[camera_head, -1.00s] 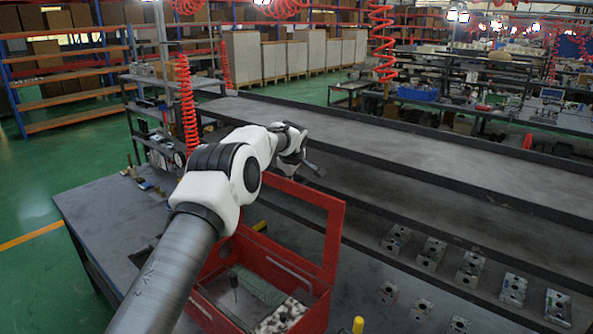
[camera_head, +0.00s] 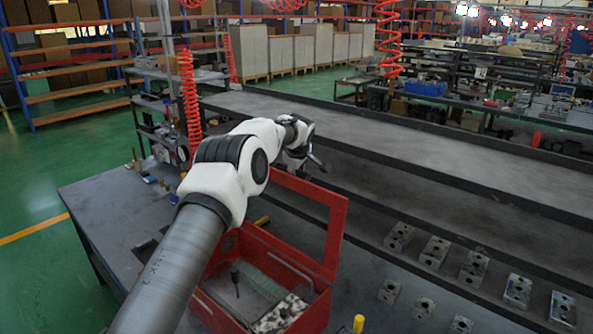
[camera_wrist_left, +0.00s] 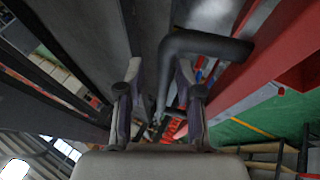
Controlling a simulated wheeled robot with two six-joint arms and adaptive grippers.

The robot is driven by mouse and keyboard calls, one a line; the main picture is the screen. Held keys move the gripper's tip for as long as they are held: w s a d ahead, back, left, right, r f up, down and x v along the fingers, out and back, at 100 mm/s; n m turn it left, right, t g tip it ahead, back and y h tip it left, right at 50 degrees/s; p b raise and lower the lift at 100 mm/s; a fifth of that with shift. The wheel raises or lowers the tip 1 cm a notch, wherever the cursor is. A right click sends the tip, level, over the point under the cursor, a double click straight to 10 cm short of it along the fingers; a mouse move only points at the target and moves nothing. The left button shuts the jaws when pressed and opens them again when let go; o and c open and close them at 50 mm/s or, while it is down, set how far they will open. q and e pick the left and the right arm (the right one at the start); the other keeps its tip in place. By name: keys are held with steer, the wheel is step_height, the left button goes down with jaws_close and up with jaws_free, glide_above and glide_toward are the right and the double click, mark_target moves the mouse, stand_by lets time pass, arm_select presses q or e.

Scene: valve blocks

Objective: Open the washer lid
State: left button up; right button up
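The red washer box (camera_head: 318,318) stands open on the grey table, with parts inside. Its lid, a red frame with an open middle (camera_head: 338,225), stands raised at the far side of the box. My left gripper (camera_head: 316,166) is just beyond the lid's upper edge, partly hidden behind my wrist. In the left wrist view the two fingers of this gripper (camera_wrist_left: 156,78) are apart with a gap between them. A bent black handle (camera_wrist_left: 205,42) passes close to the right finger; I cannot tell whether they touch. A red edge (camera_wrist_left: 245,75) runs beside it. My right gripper is not in view.
Several metal valve blocks (camera_head: 473,268) lie in rows at the right. A long grey bench (camera_head: 400,150) runs behind the lid. A yellow-topped peg (camera_head: 358,323) stands beside the box. Red coiled hoses (camera_head: 188,100) hang at the left.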

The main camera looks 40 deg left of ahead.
arm_select(q)
steer(key=v, duration=1.2)
steer(key=shift+s, duration=0.2)
steer(key=shift+w, duration=0.1)
steer(key=shift+w+f, duration=0.1)
